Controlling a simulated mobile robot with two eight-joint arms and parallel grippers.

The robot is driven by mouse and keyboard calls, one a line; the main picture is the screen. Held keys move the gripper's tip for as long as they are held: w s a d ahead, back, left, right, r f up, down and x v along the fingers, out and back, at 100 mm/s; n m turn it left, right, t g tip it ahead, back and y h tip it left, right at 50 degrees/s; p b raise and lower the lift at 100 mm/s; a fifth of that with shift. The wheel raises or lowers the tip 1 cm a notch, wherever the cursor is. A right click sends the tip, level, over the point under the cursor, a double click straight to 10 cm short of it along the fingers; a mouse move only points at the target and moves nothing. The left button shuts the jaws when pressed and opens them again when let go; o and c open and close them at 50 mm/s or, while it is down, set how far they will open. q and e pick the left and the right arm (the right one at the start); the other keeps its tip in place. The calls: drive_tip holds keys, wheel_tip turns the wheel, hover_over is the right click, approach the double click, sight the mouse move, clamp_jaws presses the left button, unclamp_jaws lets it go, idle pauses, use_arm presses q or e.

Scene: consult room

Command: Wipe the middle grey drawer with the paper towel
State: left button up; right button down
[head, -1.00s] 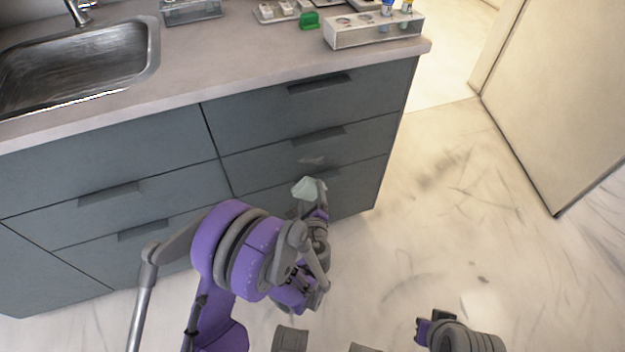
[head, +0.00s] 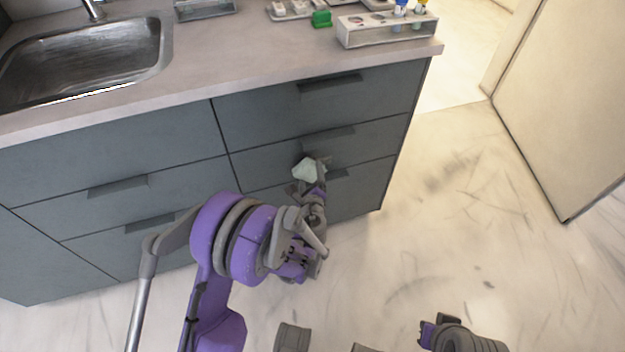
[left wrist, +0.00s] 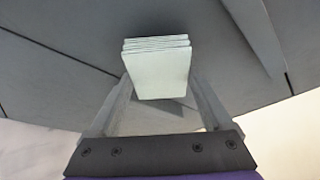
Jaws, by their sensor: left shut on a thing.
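The middle grey drawer (head: 370,141) is in the right-hand column of the cabinet, with a recessed grip along its top edge. My left gripper (head: 315,173) is shut on the paper towel (head: 305,168), a pale, folded pad. In the head view the towel overlaps the lower part of the middle drawer; whether it touches is hard to tell. In the left wrist view the folded towel (left wrist: 158,72) sits between both fingers, in front of the grey drawer fronts. A faint patch on the drawer shows beside and below the towel. My right arm is at the lower right; its fingers cannot be made out.
The countertop (head: 250,62) overhangs the drawers, with a sink (head: 85,60) at left. A tube rack (head: 385,30) and a green item (head: 321,18) stand on it. Other drawers surround the middle one. Free floor lies to the right, before a pale door (head: 560,110).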

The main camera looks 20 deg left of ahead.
use_arm(q)
drive_tip(key=shift+w+a, duration=0.6)
drive_tip(key=shift+w, duration=0.3)
idle(0.8)
drive_tip(key=shift+d, duration=0.1)
drive_tip(key=shift+w+d, duration=0.5)
drive_tip(key=shift+d, duration=0.35)
drive_tip(key=shift+w+d, duration=0.5)
drive_tip(key=shift+d, duration=0.3)
drive_tip(key=shift+w+d+b, duration=0.25)
drive_tip(key=shift+w+d, duration=0.35)
drive_tip(key=shift+d, duration=0.2)
drive_tip(key=shift+w+d+b, duration=0.2)
drive_tip(key=shift+w+d, duration=0.4)
drive_tip(key=shift+d, duration=0.2)
drive_tip(key=shift+s+a+b, duration=0.15)
drive_tip(key=shift+s+a, duration=0.6)
drive_tip(key=shift+a, duration=0.4)
drive_tip(key=shift+s+a+b, duration=0.1)
drive_tip(key=shift+s+a, duration=0.65)
drive_tip(key=shift+a, duration=0.45)
drive_tip(key=shift+s+a+b, duration=0.15)
drive_tip(key=shift+s+a, duration=0.6)
drive_tip(key=shift+a, duration=0.4)
drive_tip(key=shift+s+d, duration=0.65)
drive_tip(key=shift+s, duration=0.15)
drive_tip(key=shift+s+d, duration=0.6)
drive_tip(key=shift+s, duration=0.2)
drive_tip(key=shift+s+d, duration=0.6)
drive_tip(key=shift+s, duration=0.3)
